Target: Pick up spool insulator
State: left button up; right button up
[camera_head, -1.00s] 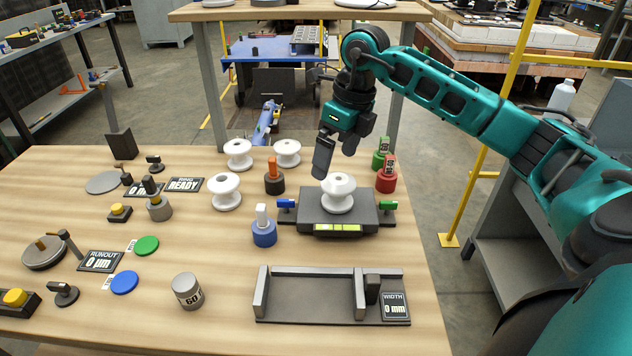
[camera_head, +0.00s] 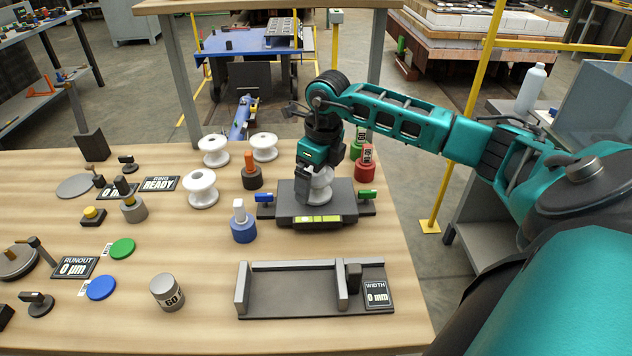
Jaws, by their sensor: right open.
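A white spool insulator (camera_head: 321,187) stands upright on a dark grey block (camera_head: 290,208) with a lit yellow-green display. My right gripper (camera_head: 306,190) is open and points down at this insulator, with a finger in front of its left side. The other finger is hidden, and I cannot tell whether the gripper touches the insulator. Three more white spool insulators stand on the table to the left: one at the back left (camera_head: 214,152), one at the back (camera_head: 264,147) and one nearer (camera_head: 201,190). My left gripper is not in view.
A blue-based weight (camera_head: 243,228) and an orange-topped one (camera_head: 251,171) stand left of the block. Red (camera_head: 366,165) and green weights stand behind right. A grey width fixture (camera_head: 300,302) lies in front.

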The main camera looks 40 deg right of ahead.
jog(key=shift+w+f, duration=0.15)
jog(key=shift+f, duration=0.8)
jog(key=shift+r, duration=0.1)
jog(key=c, duration=1.2)
